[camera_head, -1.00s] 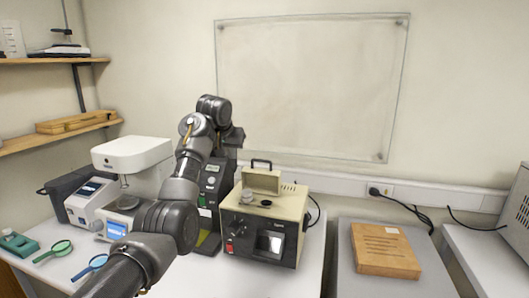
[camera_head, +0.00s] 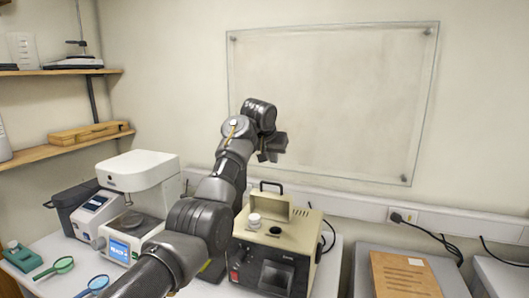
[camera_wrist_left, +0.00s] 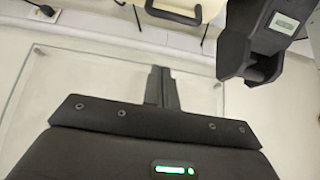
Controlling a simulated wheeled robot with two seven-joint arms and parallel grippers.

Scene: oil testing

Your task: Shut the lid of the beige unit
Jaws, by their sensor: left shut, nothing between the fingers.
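The beige unit (camera_head: 304,224) stands on the white table, with a dark front panel and a red switch. Its small beige lid (camera_head: 268,204) stands raised at the top back, with a black handle (camera_head: 271,185) on its upper edge. The lid and handle also show upside down at the top of the left wrist view (camera_wrist_left: 190,9). My left gripper (camera_head: 272,153) is shut and empty, above the lid and apart from it. Its closed fingers (camera_wrist_left: 162,85) show in the left wrist view. My right gripper is not in view.
A wooden box (camera_head: 404,274) lies on the right. A clear panel (camera_head: 330,100) hangs on the wall behind.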

